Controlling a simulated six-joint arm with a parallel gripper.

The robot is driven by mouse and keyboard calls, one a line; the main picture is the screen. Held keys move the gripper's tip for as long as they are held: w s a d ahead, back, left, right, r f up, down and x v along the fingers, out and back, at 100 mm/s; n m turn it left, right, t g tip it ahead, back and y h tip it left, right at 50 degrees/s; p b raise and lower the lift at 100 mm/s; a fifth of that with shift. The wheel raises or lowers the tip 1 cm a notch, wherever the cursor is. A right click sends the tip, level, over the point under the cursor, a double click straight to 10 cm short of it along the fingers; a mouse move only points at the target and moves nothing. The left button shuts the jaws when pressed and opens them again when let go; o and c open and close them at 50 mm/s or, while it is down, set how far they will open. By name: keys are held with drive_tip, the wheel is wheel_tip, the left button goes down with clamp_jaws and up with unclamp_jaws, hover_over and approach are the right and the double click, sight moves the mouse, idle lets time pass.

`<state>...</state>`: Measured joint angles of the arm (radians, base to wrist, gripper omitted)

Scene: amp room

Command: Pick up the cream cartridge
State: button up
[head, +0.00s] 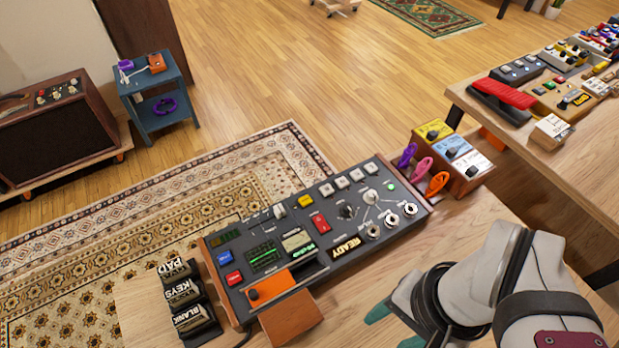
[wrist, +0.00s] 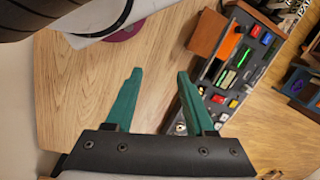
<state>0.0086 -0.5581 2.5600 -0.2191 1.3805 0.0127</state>
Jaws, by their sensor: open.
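A wooden holder (head: 456,183) beyond the console's right end bears yellow, blue and whitish blocks in a row. The whitish block (head: 472,164), at the near end, is the palest and may be the cream cartridge, but I cannot read its label. My gripper (head: 391,328) is at the lower right of the head view, nearer than the holder and apart from it. In the wrist view its two green fingers (wrist: 160,74) are spread apart, with only bare wood table between them. The whitish block cannot be made out in the wrist view.
The grey console (head: 330,225) fills the middle, with an orange-brown block (head: 290,318) at its front. Purple, pink and orange clips (head: 422,170) stand between console and holder. Black cartridges (head: 187,300) lie left. A second table (head: 590,160) holds pedals. Bare table lies right of the console.

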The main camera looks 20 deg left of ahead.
drive_tip(key=o, duration=0.7)
drive_tip(key=shift+o, duration=0.2)
drive_tip(key=w+a+r+n, duration=0.3)
drive_tip(key=w+a+n, duration=0.2)
drive_tip(key=w+a, duration=0.2)
drive_tip(key=n+h, duration=0.2)
drive_tip(key=n, duration=0.8)
hover_over(178, 289)
drive_tip(key=s, duration=0.1)
wheel_tip(178, 289, down, 6)
drive_tip(key=f, duration=0.9)
drive_tip(key=w+f, duration=0.1)
drive_tip(key=f, duration=0.4)
drive_tip(key=shift+f, duration=0.25)
